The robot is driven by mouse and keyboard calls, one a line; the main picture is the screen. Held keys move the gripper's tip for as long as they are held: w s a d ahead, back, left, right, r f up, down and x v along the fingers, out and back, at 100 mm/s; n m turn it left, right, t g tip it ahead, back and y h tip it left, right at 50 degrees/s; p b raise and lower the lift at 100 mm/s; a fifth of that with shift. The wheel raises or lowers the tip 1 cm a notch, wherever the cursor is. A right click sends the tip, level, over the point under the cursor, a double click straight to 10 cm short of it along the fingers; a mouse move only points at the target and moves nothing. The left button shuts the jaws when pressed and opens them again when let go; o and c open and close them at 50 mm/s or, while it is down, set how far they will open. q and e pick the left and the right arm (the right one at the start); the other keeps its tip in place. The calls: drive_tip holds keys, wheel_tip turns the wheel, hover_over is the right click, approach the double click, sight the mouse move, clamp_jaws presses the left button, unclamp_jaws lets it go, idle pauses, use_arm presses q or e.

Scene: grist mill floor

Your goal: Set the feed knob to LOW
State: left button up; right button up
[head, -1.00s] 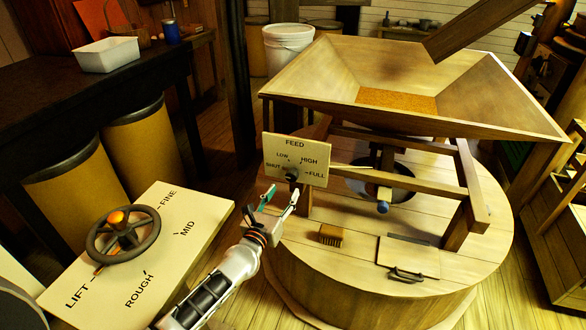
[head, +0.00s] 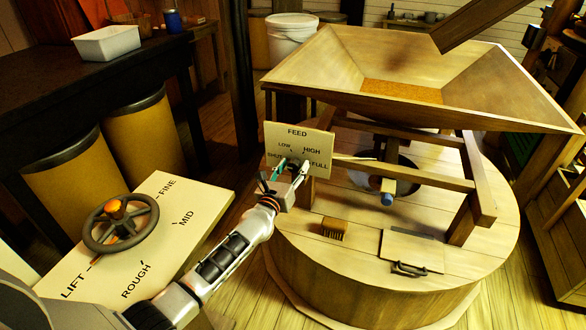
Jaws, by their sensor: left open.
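The feed panel (head: 318,142) is a pale upright board on the millstone casing's left side, marked SHUT, LOW, HIGH and FULL. Its small dark feed knob (head: 294,163) is at the lower middle, largely hidden by my gripper. I cannot tell which mark the knob points at. My left gripper (head: 293,168) is open in front of the panel. Its two fingertips lie to the left and right of the knob in the picture; I cannot tell whether they touch it. My right gripper is not in view.
A lift board with a handwheel (head: 121,222) stands at the left. The wooden hopper (head: 310,75) overhangs behind the panel. A small brush (head: 335,230) and a hatch lid (head: 412,250) lie on the casing top. A dark table (head: 60,110) is at the back left.

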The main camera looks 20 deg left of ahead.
use_arm(q)
drive_tip(key=shift+c, duration=0.3)
drive_tip(key=c, duration=1)
drive_tip(key=shift+m, duration=0.3)
drive_tip(key=shift+c, duration=0.2)
drive_tip(key=m+p, duration=0.1)
drive_tip(key=m, duration=0.1)
drive_tip(key=shift+m, duration=0.4)
drive_tip(key=m+p, duration=0.1)
drive_tip(key=m, duration=0.3)
drive_tip(key=shift+m+p, duration=0.75)
drive_tip(key=shift+m, duration=1.35)
drive_tip(key=shift+f, duration=0.1)
